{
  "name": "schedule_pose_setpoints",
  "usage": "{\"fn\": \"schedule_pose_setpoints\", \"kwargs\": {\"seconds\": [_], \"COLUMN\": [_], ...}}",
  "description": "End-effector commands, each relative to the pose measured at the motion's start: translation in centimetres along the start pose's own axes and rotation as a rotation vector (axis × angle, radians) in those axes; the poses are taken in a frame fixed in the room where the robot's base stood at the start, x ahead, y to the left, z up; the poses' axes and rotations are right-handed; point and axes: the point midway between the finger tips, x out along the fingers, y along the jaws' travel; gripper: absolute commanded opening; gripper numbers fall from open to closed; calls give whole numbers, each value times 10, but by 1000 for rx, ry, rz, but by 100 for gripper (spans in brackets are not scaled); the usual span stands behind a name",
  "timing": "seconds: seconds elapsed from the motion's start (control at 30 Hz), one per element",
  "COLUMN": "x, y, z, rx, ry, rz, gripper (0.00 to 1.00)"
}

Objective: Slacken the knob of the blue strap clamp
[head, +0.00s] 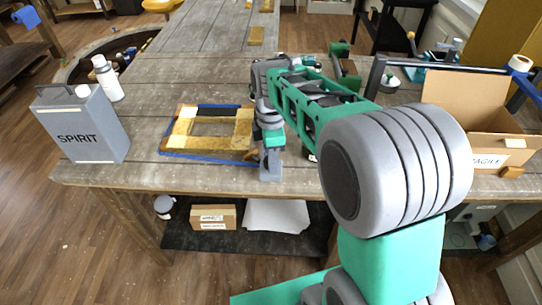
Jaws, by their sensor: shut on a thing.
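The blue strap clamp (205,156) runs around a square wooden frame (183,137) with gilt and bare parts, lying flat on the workbench. The strap shows along the front edge and at the back of the frame. My gripper (270,172) points down at the frame's front right corner, where the strap ends. It is shut on the clamp's knob, which the fingers hide from this view. How far the knob is turned cannot be seen.
A grey SPIRIT can (80,125) and a white bottle (107,78) stand at the left of the workbench (140,125). An open cardboard box (465,110) and a dark rack bar (375,77) are at the right. The bench's front edge is close to my gripper.

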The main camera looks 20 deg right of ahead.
Motion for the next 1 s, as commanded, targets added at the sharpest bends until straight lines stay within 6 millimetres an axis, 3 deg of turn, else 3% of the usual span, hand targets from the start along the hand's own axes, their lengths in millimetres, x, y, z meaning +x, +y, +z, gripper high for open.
{"fn": "schedule_pose_setpoints", "kwargs": {"seconds": [0.33, 0.37, 0.6, 0.87, 1.0], "x": [-2, -2, -1, -2, -18], "y": [1, 1, 0, 0, 1], "z": [-1, -1, 0, 0, 0], "rx": [-5, -5, -3, -2, -2], "ry": [1, 1, 1, 0, 1], "rz": [4, 4, 2, 1, 5], "gripper": [0, 38, 58, 59, 59]}}
